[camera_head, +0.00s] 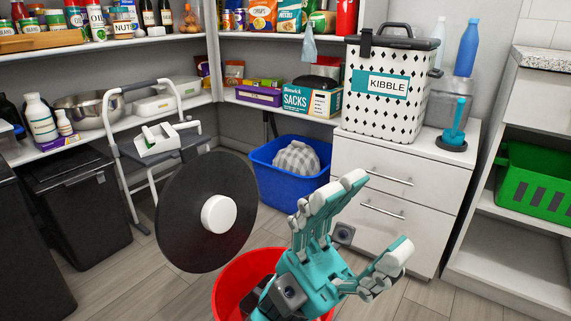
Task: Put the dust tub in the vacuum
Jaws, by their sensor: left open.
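My left gripper (378,216) is in the lower middle of the head view, with its teal and white fingers spread wide and nothing between them. A red round tub (232,281) is below and behind the gripper, which hides part of it; I cannot tell whether it is the dust tub or part of the vacuum. A large black disc (180,218) with a white round hub (219,214) stands tilted left of the gripper; what supports it is not clear. No other thing is clearly recognisable as the vacuum. My right gripper is not in view.
A blue bin (266,178) with a checked cloth stands behind. White drawers (392,178) carry a kibble container (385,105). A grey step stool (113,128) and black bins (80,205) are at left, a shelf with a green basket (535,178) at right.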

